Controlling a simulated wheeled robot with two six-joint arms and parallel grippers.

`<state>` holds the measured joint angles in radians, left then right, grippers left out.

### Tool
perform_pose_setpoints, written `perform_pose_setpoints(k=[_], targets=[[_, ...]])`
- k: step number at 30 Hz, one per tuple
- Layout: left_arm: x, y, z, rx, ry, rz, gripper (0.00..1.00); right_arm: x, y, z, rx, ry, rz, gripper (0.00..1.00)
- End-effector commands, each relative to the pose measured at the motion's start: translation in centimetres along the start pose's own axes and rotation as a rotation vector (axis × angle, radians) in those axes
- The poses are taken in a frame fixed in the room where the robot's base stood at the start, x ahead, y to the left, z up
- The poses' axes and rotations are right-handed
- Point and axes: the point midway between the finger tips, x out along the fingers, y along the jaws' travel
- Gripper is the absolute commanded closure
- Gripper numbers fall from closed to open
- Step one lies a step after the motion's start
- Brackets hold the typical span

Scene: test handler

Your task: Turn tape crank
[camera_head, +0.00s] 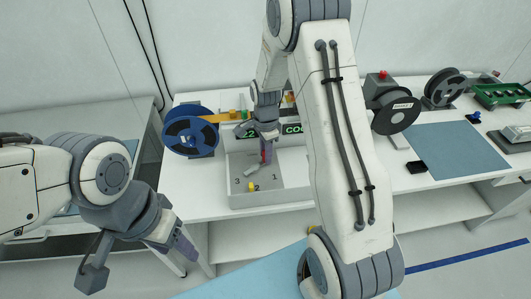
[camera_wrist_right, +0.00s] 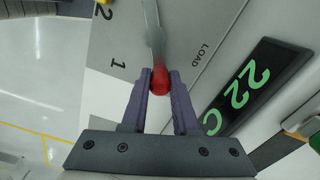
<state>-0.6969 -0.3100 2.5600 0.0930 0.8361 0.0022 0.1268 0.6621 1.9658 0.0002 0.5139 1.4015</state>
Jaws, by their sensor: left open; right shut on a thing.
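The crank is a grey lever (camera_wrist_right: 152,25) with a red knob (camera_wrist_right: 160,83) at its end. In the right wrist view it lies over the grey plate near the markings "1" and "LOAD". My right gripper (camera_wrist_right: 160,80) is shut on the red knob, one purple finger on each side. My left gripper (camera_head: 140,262) is open and empty at the lower left, away from the handler.
A blue reel (camera_head: 190,136) with orange tape stands left of the handler. A yellow piece (camera_head: 251,187) sits by the "2". A lit display (camera_wrist_right: 240,90) reads "22 C". Black reels (camera_head: 396,112), a blue mat (camera_head: 455,148) and a green tray (camera_head: 500,93) are to the right.

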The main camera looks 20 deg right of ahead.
Motion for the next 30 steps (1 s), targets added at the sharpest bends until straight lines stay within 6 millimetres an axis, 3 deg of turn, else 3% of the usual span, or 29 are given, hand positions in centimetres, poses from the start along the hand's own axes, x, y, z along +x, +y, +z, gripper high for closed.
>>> perform_pose_setpoints(k=[2, 3, 5, 17, 30], targets=[[0.0, 0.0, 0.0, 0.000, 0.000, 0.000, 0.44, -0.1, -0.1, 0.0, -0.001, 0.001, -0.002, 1.00], [0.0, 0.0, 0.0, 0.000, 0.000, 0.000, 0.44, -0.1, -0.1, 0.0, -0.001, 0.001, -0.002, 0.61], [0.0, 0.0, 0.0, 0.000, 0.000, 0.000, 0.44, -0.1, -0.1, 0.0, -0.002, 0.001, -0.002, 0.42], [0.2, 0.0, 0.0, 0.000, 0.000, 0.000, 0.44, -0.6, -0.1, 0.0, -0.002, 0.001, -0.004, 0.42], [1.9, -0.1, 0.1, 0.001, 0.000, 0.000, 0.44, -8.5, -0.2, 0.0, -0.002, 0.001, -0.007, 0.42]])
